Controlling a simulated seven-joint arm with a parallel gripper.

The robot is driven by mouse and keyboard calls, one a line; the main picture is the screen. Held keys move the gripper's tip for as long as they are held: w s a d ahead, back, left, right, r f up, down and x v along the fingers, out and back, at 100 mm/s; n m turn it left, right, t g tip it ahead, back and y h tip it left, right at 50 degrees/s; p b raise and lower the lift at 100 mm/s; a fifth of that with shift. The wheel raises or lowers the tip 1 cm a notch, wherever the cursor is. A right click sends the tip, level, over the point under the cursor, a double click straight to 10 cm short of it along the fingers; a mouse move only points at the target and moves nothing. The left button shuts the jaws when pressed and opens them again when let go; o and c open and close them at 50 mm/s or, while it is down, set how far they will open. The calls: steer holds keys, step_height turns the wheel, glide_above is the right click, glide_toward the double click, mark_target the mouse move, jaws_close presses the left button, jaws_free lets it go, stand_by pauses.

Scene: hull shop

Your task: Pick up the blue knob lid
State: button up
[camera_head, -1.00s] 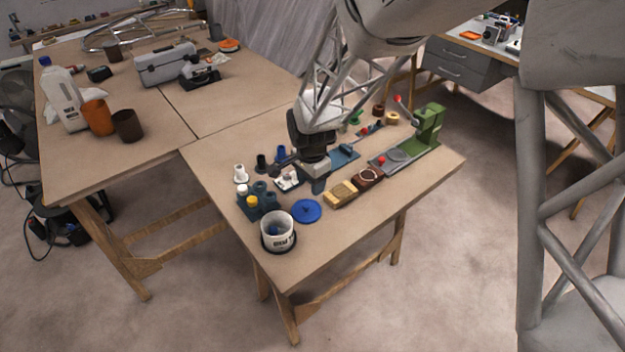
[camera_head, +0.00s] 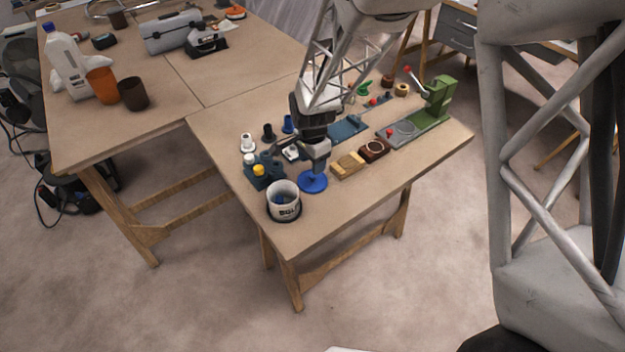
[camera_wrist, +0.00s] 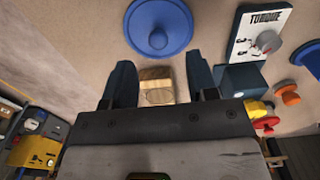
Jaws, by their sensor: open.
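The blue knob lid (camera_head: 313,184) is a flat round disc lying on the table, just right of the white bucket. In the wrist view the lid (camera_wrist: 160,14) is at the top centre, with its round knob facing up. My gripper (camera_head: 318,166) appears over the lid's back edge in the head view and hides part of it; I cannot tell its exact height. In the wrist view my gripper (camera_wrist: 159,66) has its two fingers apart, nothing held between them, and the lid lies beyond the fingertips.
The white bucket (camera_head: 285,203) stands close on the lid's left. A blue holder (camera_head: 262,178) with white and yellow tops is behind it. A light wooden block (camera_head: 348,165) and a green press (camera_head: 436,104) are to the right. Bare table lies in front.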

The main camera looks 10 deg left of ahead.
mark_target(313, 179)
steer(key=shift+f, duration=0.1)
steer(key=shift+s+f, duration=0.1)
steer(key=shift+f, duration=2.45)
steer(key=c, duration=1)
